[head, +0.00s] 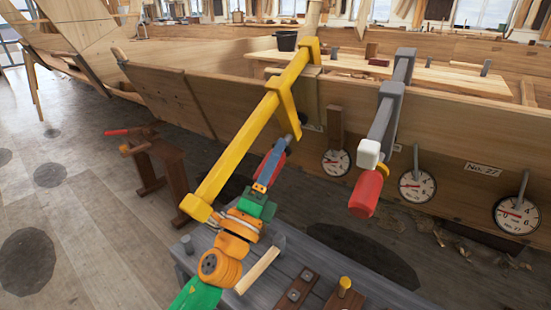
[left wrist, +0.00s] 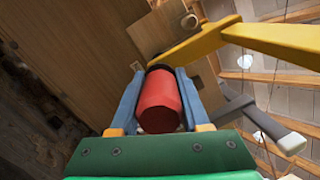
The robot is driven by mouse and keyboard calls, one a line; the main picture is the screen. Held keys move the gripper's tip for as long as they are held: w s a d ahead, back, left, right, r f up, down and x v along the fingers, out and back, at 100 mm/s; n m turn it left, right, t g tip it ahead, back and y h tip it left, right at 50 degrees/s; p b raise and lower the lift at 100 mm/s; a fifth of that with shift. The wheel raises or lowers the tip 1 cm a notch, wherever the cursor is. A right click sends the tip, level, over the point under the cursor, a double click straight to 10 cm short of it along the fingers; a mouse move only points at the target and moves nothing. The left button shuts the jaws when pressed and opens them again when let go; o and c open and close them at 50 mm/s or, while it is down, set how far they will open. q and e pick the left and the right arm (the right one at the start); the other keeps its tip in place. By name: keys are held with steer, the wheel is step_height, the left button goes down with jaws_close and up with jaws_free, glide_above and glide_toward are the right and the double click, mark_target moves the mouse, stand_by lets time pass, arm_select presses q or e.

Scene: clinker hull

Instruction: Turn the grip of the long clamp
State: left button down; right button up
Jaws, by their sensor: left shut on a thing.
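The long yellow clamp (head: 252,130) spans from the hull planking at upper right down toward lower left in the head view. Its yellow bar and arm also show in the left wrist view (left wrist: 240,38). My left gripper (head: 277,158) is at the clamp's red grip (head: 281,164), near the planks. In the left wrist view the gripper's blue fingers (left wrist: 157,85) lie on both sides of the red grip (left wrist: 160,103), shut on it. The grip's far end is hidden behind the yellow arm. My right gripper is not in view.
A grey clamp (head: 393,98) with a red grip (head: 366,194) hangs on the hull just right. Round dial gauges (head: 417,187) line the planking (head: 460,150). A grey bench (head: 310,262) stands below, and a wooden stand (head: 165,165) at left. Open floor lies left.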

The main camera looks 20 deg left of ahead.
arm_select(q)
steer(key=m, duration=0.6)
steer(key=shift+m+h, duration=0.3)
steer(key=shift+h, duration=0.1)
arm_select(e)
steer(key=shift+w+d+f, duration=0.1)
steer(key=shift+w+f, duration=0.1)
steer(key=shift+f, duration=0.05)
arm_select(q)
steer(key=shift+m, duration=0.3)
steer(key=shift+c, duration=1.9)
jaws_free()
steer(key=shift+s, duration=0.1)
steer(key=b+v, duration=0.2)
steer(key=v, duration=0.3)
steer(key=shift+f, duration=0.25)
steer(key=shift+b+v, duration=0.45)
steer(key=shift+v, duration=0.45)
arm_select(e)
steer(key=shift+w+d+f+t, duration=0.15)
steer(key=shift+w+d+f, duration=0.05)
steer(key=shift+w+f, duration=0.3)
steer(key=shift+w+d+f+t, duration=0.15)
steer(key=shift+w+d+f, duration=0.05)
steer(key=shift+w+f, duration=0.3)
